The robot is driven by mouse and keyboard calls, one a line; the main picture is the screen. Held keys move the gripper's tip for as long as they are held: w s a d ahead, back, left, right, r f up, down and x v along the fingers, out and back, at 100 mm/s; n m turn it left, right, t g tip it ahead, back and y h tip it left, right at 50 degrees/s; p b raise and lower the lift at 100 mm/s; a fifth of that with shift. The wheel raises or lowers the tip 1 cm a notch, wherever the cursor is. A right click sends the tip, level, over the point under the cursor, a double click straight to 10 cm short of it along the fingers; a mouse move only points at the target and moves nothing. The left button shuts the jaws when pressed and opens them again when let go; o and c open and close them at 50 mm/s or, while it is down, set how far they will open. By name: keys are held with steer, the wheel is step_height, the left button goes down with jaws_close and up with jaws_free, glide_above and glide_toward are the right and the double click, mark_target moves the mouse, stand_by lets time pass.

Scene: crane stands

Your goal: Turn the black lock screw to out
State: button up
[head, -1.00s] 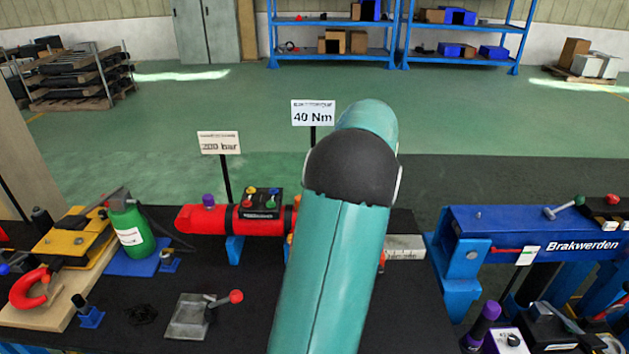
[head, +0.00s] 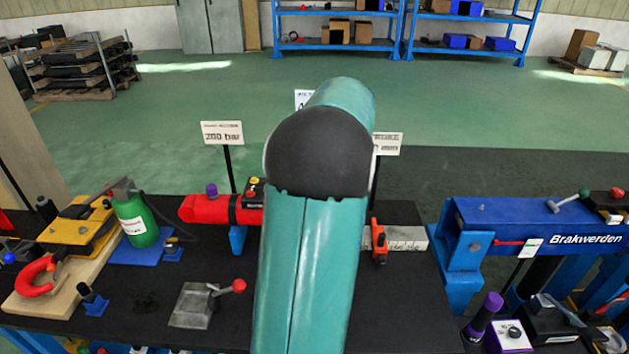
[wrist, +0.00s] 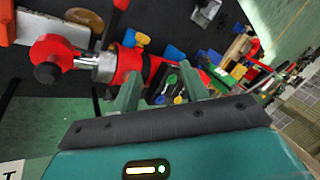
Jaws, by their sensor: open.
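A black knob (wrist: 47,73) sits on the red end piece (wrist: 62,52) of a red cylinder in the wrist view; it may be the lock screw, but I cannot tell its setting. A chrome rod (wrist: 96,67) joins that end piece to the red body (wrist: 130,62). In the head view the red cylinder (head: 205,208) shows only at its left part; my teal arm hides the rest. My gripper (wrist: 158,72) is open and empty, its fingers apart over the red body and a black box with coloured knobs (wrist: 168,88). The black knob is left of the fingers in the wrist view.
An orange clamp (head: 379,242) and grey block (head: 410,238) lie right of my arm. A green bottle (head: 134,220) and a red-knobbed lever (head: 208,300) stand left. Sign posts (head: 222,133) rise behind. A blue beam (head: 540,225) stands right, past a gap.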

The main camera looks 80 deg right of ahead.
steer(key=w+d+r+m+g+h, duration=0.2)
steer(key=w+d+m+g+h, duration=0.4)
steer(key=m, duration=0.5)
steer(key=shift+g+h, duration=0.5)
steer(key=shift+h, duration=0.1)
steer(key=x, duration=1.4)
steer(key=shift+s+d+r, duration=0.1)
steer(key=shift+s+d, duration=0.15)
steer(key=shift+s, duration=0.05)
steer(key=shift+c, duration=0.3)
jaws_close()
